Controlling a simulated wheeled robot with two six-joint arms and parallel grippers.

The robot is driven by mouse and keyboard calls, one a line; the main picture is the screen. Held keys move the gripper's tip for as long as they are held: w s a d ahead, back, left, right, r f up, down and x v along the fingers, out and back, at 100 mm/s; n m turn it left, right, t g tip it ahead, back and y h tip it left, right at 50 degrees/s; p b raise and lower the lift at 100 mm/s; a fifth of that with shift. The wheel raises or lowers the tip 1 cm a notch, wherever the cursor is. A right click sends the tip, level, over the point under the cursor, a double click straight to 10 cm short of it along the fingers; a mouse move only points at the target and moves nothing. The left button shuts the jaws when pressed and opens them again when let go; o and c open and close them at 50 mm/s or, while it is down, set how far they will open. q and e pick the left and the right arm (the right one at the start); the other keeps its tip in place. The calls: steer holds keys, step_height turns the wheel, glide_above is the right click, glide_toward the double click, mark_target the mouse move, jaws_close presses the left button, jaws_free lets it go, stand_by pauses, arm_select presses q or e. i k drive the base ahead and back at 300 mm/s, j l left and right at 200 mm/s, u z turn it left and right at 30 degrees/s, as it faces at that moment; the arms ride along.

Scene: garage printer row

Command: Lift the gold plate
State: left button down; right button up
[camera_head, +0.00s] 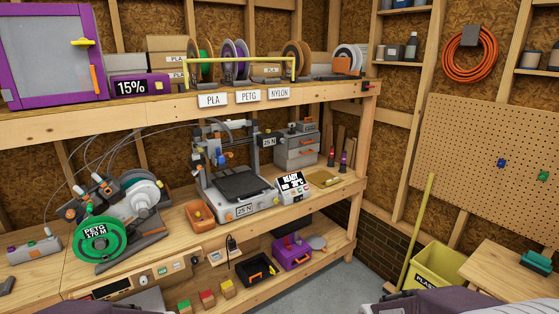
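The gold plate (323,178) lies flat on the workbench, to the right of the printer's display box. It looks thin and small from here, and a short tool or handle seems to lie on it or against it. Only dark grey and purple parts of my own arms show along the bottom edge. Neither gripper is in view, and nothing is seen touching the plate.
The 3D printer (236,185) and the display box (293,188) stand left of the plate. Small bottles (344,161) and grey drawers (297,148) stand behind it. A spool shelf (160,104) runs above. A yellow bin (440,272) is on the floor at right.

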mark_target(323, 179)
steer(key=i+l+z, duration=0.1)
steer(key=i+z, duration=0.2)
steer(key=i, duration=0.3)
steer(key=i+j+z, duration=0.1)
steer(key=i+z, duration=0.2)
steer(key=i, duration=0.3)
steer(key=i+j+z, duration=0.25)
steer(key=i, duration=0.4)
steer(key=i+l+u, duration=0.3)
steer(key=i+u, duration=0.15)
steer(key=i+l+u, duration=0.4)
steer(key=i, duration=0.25)
steer(key=i+l+u, duration=0.3)
steer(key=u, duration=0.15)
steer(key=i+l+u, duration=0.25)
steer(key=l+u, duration=0.15)
